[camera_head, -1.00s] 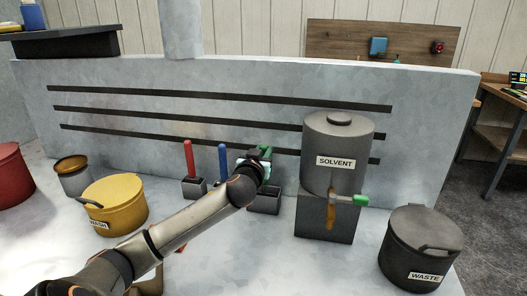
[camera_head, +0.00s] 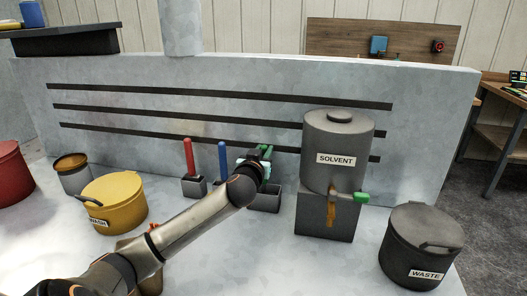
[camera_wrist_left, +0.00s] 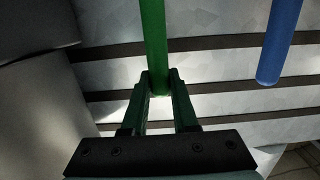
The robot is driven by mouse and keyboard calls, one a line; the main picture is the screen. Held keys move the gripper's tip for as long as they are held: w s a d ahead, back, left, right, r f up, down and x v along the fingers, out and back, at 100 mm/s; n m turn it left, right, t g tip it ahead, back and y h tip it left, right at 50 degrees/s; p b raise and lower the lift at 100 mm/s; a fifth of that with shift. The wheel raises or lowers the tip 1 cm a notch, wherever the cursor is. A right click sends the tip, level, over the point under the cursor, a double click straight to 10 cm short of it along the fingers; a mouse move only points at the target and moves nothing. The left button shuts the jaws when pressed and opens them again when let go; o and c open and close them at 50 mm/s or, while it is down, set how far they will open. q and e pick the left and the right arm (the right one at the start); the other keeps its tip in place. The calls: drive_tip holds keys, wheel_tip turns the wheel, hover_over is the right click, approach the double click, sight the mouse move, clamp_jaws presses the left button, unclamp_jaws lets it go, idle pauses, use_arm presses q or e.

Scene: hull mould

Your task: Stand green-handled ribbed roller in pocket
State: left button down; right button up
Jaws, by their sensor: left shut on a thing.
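My left gripper (camera_head: 262,164) is shut on the green handle (camera_head: 267,150) of the ribbed roller, above the grey pocket block (camera_head: 267,203) right of the blue-handled tool (camera_head: 222,158). In the left wrist view, the gripper (camera_wrist_left: 160,82) has the green handle (camera_wrist_left: 153,35) between its two fingers. The ribbed end of the roller is not visible, and my wrist covers part of the block, so I cannot tell how deep the roller sits. My right gripper is not in view.
A red-handled tool (camera_head: 189,157) stands in its block at the left. The solvent drum (camera_head: 340,145) with a green tap lever (camera_head: 361,197) stands close on the right. A yellow wash bucket (camera_head: 115,205) and a dark waste bin (camera_head: 421,243) flank the area.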

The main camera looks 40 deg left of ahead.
use_arm(q)
drive_tip(key=shift+f, duration=0.2)
drive_tip(key=c, duration=0.6)
unclamp_jaws()
drive_tip(key=p+v, duration=0.2)
drive_tip(key=v, duration=1)
drive_tip(key=shift+s+d, duration=0.15)
drive_tip(key=shift+s, duration=0.15)
